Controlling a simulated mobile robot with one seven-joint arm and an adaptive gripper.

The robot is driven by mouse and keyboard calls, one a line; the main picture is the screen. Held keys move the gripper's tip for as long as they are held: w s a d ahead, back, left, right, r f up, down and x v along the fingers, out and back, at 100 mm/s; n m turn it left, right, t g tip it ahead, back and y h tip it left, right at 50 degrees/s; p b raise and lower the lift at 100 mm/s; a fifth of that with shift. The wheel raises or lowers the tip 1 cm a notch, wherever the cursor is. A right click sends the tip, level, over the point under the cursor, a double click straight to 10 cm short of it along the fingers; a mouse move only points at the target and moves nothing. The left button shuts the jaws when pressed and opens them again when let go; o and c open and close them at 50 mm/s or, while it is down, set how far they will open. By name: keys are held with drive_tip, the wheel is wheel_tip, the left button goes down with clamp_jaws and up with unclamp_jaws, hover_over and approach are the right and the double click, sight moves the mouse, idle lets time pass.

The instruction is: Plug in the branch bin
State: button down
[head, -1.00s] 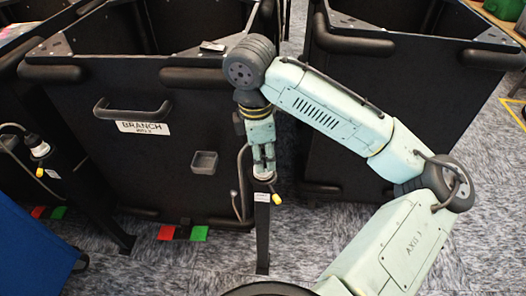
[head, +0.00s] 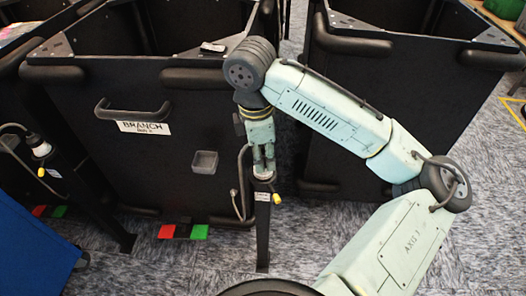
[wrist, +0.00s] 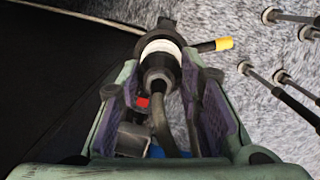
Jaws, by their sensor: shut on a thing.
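The branch bin (head: 120,180) is a large black bin with a handle and a white "BRANCH" label (head: 144,128). My gripper (head: 264,168) points down in front of its right side, above a thin black post (head: 262,235). It is shut on a black plug (wrist: 158,78), whose cable (wrist: 163,128) runs back between the fingers. The plug's front end meets a white-ringed socket (wrist: 160,47) on the post top; I cannot tell how deep it sits. A yellow-tipped lever (wrist: 222,44) sticks out beside the socket and also shows in the head view (head: 277,198).
A grey cable (head: 240,180) hangs beside the bin's right edge. A small grey holder (head: 204,162) is on the bin's face. Another post with a white-ringed connector (head: 41,149) stands left. Red and green floor pads (head: 198,232) lie below. Another black bin (head: 400,110) stands right.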

drive_tip(key=shift+f, duration=0.35)
idle(0.6)
drive_tip(key=c, duration=1.1)
unclamp_jaws()
drive_tip(key=shift+o, duration=0.2)
drive_tip(key=shift+r, duration=0.1)
wheel_tip(320, 180, up, 12)
drive_tip(key=shift+s+a, duration=0.4)
drive_tip(key=shift+a, duration=0.05)
